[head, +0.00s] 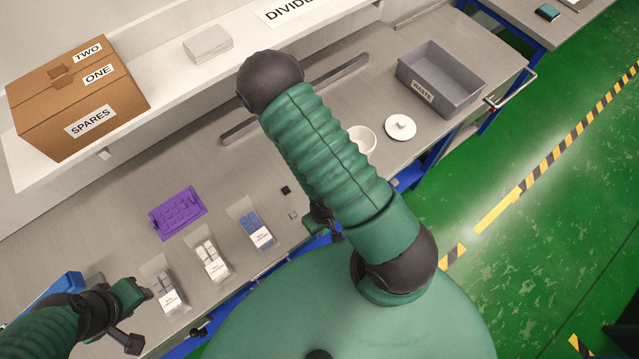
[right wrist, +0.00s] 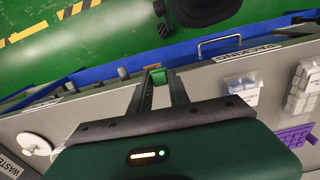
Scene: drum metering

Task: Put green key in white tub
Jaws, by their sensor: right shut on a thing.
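My right gripper (right wrist: 160,80) is shut on the green key (right wrist: 159,76), a small green block held between its fingertips. In the head view my right arm hides most of this gripper (head: 320,215) and the key. The white tub (head: 363,141) is a round white vessel on the bench, partly hidden behind my right arm in the head view. The gripper is apart from the tub, nearer the bench's front edge.
A white lid (head: 400,127) lies beside the tub, near a grey waste bin (head: 440,80). A black key (head: 285,190) and a grey key (head: 293,215) lie loose. Labelled trays of grey (head: 166,290), white (head: 212,262) and blue keys (head: 255,230) stand near a purple plate (head: 178,212).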

